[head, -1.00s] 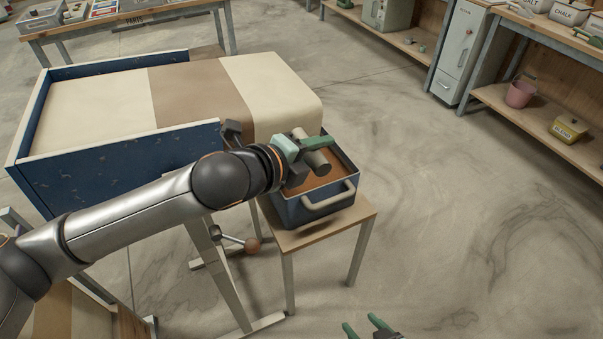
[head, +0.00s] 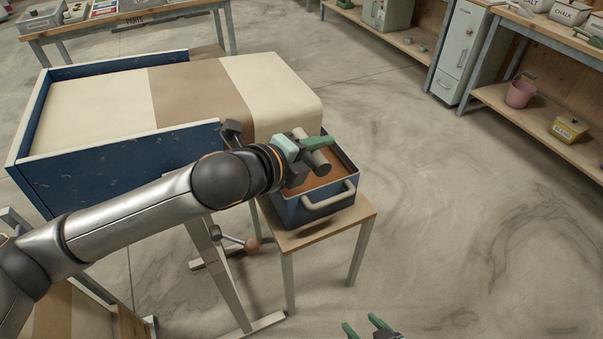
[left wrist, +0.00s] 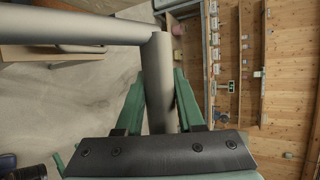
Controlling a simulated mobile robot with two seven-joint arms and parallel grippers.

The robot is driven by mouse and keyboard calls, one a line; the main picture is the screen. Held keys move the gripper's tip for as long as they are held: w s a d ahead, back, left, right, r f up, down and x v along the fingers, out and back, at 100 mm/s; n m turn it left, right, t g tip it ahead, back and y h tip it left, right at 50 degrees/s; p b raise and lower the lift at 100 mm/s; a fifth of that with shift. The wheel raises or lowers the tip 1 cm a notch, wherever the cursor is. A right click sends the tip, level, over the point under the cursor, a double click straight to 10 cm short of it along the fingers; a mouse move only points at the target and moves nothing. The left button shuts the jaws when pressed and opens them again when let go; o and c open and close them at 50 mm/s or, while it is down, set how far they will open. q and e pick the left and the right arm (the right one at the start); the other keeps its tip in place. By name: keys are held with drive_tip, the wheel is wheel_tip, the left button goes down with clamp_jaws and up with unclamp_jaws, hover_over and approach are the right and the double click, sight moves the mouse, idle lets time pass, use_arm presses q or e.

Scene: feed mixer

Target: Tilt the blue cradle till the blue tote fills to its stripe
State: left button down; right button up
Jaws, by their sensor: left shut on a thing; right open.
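The blue cradle (head: 120,165) holds a large cream sack (head: 100,110) with a brown band, its rounded end over the blue tote (head: 325,197). The tote has a pale handle and brown feed (head: 312,190) inside. I cannot make out its stripe or judge the level against it. My left gripper (head: 308,146) is over the tote, shut on a grey bar (head: 318,162). In the left wrist view its green fingers (left wrist: 160,100) flank this bar (left wrist: 157,70), which joins a crosswise tube. My right gripper (head: 367,326) is open and empty at the bottom edge.
The tote stands on a small wooden stand (head: 335,228). A lever with a brown knob (head: 252,244) sits below the cradle, beside the stand. A parts bench (head: 130,20) is behind; shelves with a pink bucket (head: 519,94) and yellow box (head: 568,130) are right. The floor between is clear.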

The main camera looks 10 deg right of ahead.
use_arm(q)
drive_tip(key=shift+w+a+f, duration=0.25)
drive_tip(key=shift+w+a, duration=0.05)
drive_tip(key=r+p, duration=0.2)
drive_tip(key=a+r+p, duration=0.1)
drive_tip(key=r+p, duration=0.1)
drive_tip(key=p, duration=0.1)
drive_tip(key=a+r+p, duration=0.1)
drive_tip(key=r+p, duration=0.1)
drive_tip(key=shift+s+a+r, duration=0.15)
drive_tip(key=shift+s+a, duration=0.05)
drive_tip(key=shift+s, duration=0.1)
drive_tip(key=s+a+r, duration=0.1)
drive_tip(key=a+r, duration=0.2)
drive_tip(key=r, duration=0.2)
drive_tip(key=shift+a, duration=0.2)
drive_tip(key=c, duration=0.9)
unclamp_jaws()
drive_tip(key=shift+s+d, duration=0.1)
drive_tip(key=o, duration=0.4)
drive_tip(key=shift+d+f, duration=0.15)
drive_tip(key=shift+f, duration=0.05)
drive_tip(key=shift+o, duration=0.3)
drive_tip(key=shift+s, duration=0.1)
drive_tip(key=shift+f, duration=0.1)
